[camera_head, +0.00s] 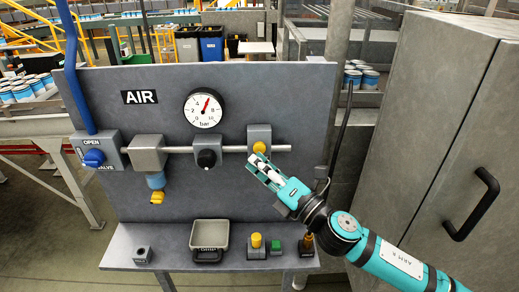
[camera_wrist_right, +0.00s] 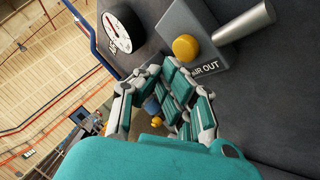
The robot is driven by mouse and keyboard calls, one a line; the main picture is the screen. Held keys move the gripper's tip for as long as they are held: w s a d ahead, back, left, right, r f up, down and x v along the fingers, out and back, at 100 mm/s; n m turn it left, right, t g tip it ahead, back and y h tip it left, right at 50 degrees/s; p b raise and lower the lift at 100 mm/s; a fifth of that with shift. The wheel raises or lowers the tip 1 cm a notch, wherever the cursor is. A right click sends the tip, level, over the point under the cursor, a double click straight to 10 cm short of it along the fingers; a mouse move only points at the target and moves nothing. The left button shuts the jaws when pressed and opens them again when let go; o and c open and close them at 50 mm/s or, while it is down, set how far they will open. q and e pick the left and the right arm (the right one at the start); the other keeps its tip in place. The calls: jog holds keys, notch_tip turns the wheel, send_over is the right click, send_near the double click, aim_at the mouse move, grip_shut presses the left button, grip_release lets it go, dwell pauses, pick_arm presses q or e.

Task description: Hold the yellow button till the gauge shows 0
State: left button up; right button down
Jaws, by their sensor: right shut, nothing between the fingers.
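The round white gauge (camera_head: 203,108) marked bar hangs on the grey AIR panel (camera_head: 125,130). Its red needle points up and slightly right, near 6. The yellow button (camera_head: 259,147) sits on a grey block (camera_head: 265,131) at the right end of the pipe. In the right wrist view the yellow button (camera_wrist_right: 185,47) is on the block labelled AIR OUT (camera_wrist_right: 207,66). My right gripper (camera_head: 256,161) is shut and empty, its fingertips just below the button in the head view. I cannot tell whether they touch it. My left gripper is out of view.
A blue valve handle (camera_head: 94,158), a hanging bowl filter (camera_head: 155,180) and a black knob (camera_head: 207,158) are to the left. The shelf (camera_head: 180,258) below holds a grey tray (camera_head: 210,234) and small parts. A grey cabinet (camera_head: 425,120) stands close on the right.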

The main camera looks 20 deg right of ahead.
jog(key=shift+w, duration=0.15)
jog(key=shift+w+d, duration=0.15)
jog(key=shift+w, duration=0.1)
jog(key=shift+w+d, duration=0.1)
jog(key=shift+w, duration=0.35)
dwell(1.5)
jog(key=shift+s, duration=0.2)
dwell(3.5)
jog(key=shift+s+a, duration=0.2)
jog(key=shift+s, duration=0.45)
jog(key=shift+s+a, duration=0.25)
jog(key=shift+s, duration=0.55)
jog(key=shift+s+a, duration=0.2)
jog(key=shift+s, duration=0.6)
jog(key=shift+s+a, duration=0.25)
jog(key=shift+s, duration=0.55)
